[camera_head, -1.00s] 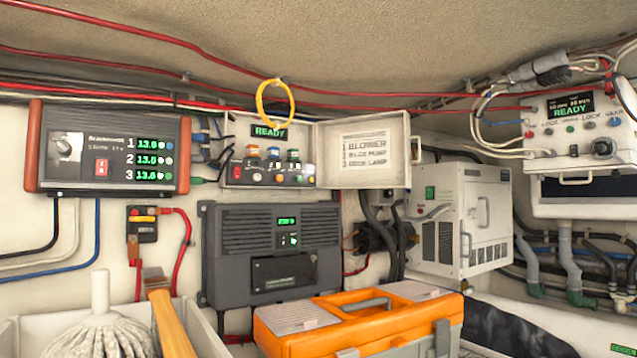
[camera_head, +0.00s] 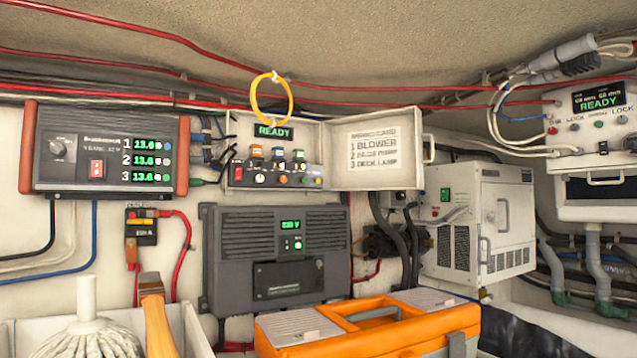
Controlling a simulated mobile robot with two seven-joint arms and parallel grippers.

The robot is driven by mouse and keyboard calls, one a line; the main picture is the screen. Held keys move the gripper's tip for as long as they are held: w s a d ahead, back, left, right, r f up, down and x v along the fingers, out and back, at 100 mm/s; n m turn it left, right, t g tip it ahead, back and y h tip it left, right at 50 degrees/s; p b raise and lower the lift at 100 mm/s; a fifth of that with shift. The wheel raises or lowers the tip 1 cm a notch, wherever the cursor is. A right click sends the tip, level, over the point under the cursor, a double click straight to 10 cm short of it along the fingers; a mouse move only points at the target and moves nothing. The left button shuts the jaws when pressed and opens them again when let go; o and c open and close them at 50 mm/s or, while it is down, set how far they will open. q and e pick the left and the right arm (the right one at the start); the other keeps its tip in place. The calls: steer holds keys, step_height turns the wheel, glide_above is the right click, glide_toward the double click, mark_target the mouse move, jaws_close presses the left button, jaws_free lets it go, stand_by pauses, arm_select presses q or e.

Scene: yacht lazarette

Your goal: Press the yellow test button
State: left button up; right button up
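An open wall box (camera_head: 328,135) with a green READY display (camera_head: 273,131) is at the upper middle of the head view. Its lower panel holds a red switch (camera_head: 238,174), a white knob (camera_head: 260,178), an orange button (camera_head: 283,180), a green button (camera_head: 303,181) and a small yellow button (camera_head: 318,182) at the right end. The button labels are too small to read. Above them stand several coloured fuse-like parts. The box's door hangs open to the right with a printed card (camera_head: 377,150). Neither gripper is in view.
A charger (camera_head: 105,190) with three readouts is at left, a grey unit (camera_head: 235,285) below the box. An orange toolbox (camera_head: 395,345) and a mop (camera_head: 90,335) stand in front. A yellow ring (camera_head: 288,90) hangs before the box top. Another READY panel (camera_head: 600,130) is at right.

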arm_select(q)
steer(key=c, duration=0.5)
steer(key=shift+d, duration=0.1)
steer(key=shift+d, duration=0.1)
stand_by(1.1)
